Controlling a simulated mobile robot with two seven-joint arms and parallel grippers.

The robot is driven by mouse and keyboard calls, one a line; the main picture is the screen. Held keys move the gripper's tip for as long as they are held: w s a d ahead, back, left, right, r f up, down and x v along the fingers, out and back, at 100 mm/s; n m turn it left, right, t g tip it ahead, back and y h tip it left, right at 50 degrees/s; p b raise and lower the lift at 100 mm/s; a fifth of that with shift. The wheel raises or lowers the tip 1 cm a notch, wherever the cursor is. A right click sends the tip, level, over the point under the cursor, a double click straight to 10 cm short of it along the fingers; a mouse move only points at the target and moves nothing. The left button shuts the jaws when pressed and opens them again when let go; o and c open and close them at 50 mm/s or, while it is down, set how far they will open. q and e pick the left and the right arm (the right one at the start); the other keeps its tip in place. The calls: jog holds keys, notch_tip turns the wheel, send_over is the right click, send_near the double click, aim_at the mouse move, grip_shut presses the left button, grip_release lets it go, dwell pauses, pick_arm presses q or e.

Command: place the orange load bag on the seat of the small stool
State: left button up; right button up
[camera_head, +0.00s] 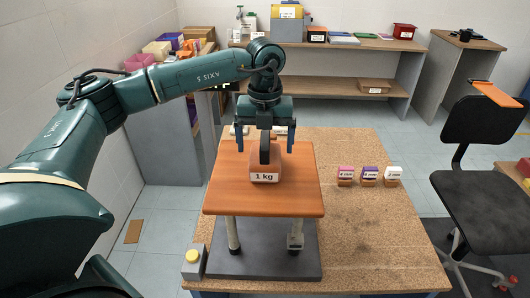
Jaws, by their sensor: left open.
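The orange load bag (274,167) sits on the wooden seat (225,193) of the small stool, near the middle. A white label on its front reads "1 kg", and a dark upright strap or handle stands on top of it. My left gripper (264,143) is open just above the bag, pointing down. Its two fingers are spread to either side of the strap, apart from it. The stool stands upright on a dark grey plate (300,263), with its posts showing under the seat. My right gripper is not in view.
The cork-topped table (385,240) carries pink, purple and white labelled blocks (370,173) to the right and a yellow-button box (193,262) at front left. Small pale items lie behind the stool. A black chair (480,195) stands at the right. Shelves line the back wall.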

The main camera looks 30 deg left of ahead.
pick_arm(q)
notch_tip(320, 180, up, 9)
jog(key=shift+f+b, duration=0.1)
jog(key=shift+b, duration=0.35)
dwell(0.3)
